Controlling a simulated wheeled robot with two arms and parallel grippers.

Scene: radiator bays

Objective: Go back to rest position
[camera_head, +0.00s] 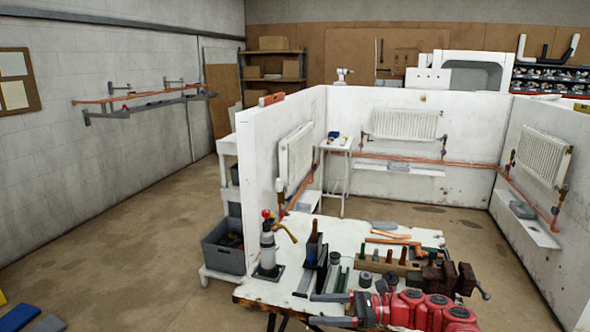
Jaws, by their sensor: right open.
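My right gripper (314,309) is at the bottom of the head view, in front of the workbench's near edge. Its two dark fingers point left and stand apart, with nothing seen between them. My red right arm comes in from the lower right and covers part of the bench front. My left gripper is not in view.
The workbench (340,225) holds a pump-like tool (268,245), a wooden tool rack (385,266) and a vise (450,279). A grey bin (223,248) stands left of it. White bay walls (285,112) with radiators (404,125) rise behind. The floor at left (130,230) is largely clear.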

